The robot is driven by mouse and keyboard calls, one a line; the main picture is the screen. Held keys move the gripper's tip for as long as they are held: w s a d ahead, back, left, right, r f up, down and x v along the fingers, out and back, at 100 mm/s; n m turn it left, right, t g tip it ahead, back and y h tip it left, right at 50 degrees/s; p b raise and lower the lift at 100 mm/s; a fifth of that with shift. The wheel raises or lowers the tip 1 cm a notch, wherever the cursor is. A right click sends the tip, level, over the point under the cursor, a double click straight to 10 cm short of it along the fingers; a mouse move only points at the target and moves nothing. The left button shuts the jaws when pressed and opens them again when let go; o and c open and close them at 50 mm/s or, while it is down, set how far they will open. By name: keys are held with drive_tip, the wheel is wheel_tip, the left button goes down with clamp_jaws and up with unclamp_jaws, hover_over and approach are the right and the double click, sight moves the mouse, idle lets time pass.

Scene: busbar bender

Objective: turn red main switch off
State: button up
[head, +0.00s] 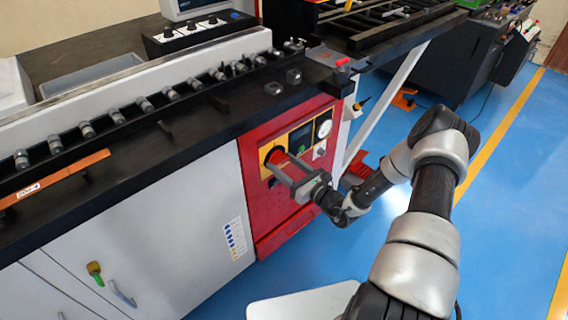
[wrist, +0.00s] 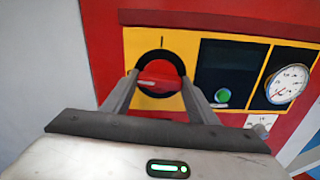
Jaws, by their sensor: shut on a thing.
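The red main switch (wrist: 158,75) is a round red knob on a black disc, set in a yellow plate on the red panel. In the wrist view its grip bar lies roughly level, with a black mark above the disc. My gripper (wrist: 157,85) has one finger on each side of the knob and is shut on it. In the head view my gripper (head: 281,166) reaches to the panel from the right, and the red switch (head: 277,158) shows partly between and behind the fingers.
Right of the switch are a dark display, a green button (wrist: 222,95) and a round gauge (wrist: 287,84). The red panel (head: 262,205) sits under the black bench top (head: 150,140) with its rollers. Blue floor (head: 390,215) is open to the right.

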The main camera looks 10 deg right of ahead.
drive_tip(key=shift+n, duration=0.7)
drive_tip(key=o, duration=1)
drive_tip(key=shift+o, duration=0.2)
drive_tip(key=shift+s+d, duration=0.1)
drive_tip(key=p+v, duration=0.1)
drive_tip(key=v, duration=1.6)
drive_tip(key=shift+p, duration=0.3)
drive_tip(key=shift+s, duration=0.1)
